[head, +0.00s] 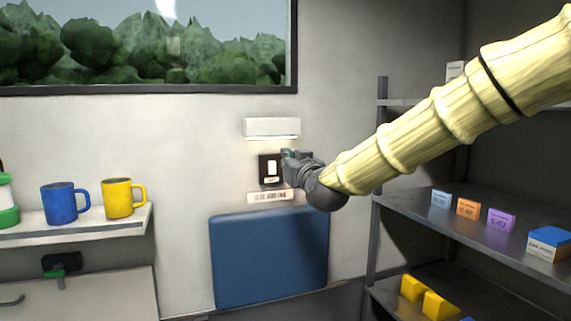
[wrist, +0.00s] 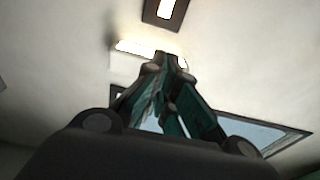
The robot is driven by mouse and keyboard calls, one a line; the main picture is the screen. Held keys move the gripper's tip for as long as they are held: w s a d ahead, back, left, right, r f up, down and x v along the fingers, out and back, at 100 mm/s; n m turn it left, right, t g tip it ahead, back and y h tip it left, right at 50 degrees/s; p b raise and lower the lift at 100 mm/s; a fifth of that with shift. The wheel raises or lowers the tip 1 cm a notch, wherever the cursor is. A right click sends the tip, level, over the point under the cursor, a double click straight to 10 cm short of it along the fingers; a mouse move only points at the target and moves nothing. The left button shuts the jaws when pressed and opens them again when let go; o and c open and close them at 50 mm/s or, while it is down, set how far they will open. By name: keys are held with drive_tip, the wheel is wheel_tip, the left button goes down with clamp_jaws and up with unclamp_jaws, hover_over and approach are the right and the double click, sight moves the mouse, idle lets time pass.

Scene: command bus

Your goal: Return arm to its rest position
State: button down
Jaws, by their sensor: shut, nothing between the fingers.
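My arm reaches in from the upper right in the head view, in a pale yellow ribbed sleeve. My gripper (head: 287,155) is at its end, close to a black wall switch plate with a white rocker (head: 271,168). I cannot tell whether the fingertips touch the plate. In the wrist view my gripper (wrist: 167,62) is shut with nothing between its fingers. The switch plate (wrist: 150,12) shows at the top of the wrist view, beyond the fingertips.
A white wall fixture (head: 271,127) is above the switch and a label strip (head: 270,196) below. A blue panel (head: 268,258) is lower. A left shelf (head: 100,228) holds a blue mug (head: 62,204) and yellow mug (head: 118,199). A metal rack (head: 405,205) with small boxes stands right.

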idle(0.3)
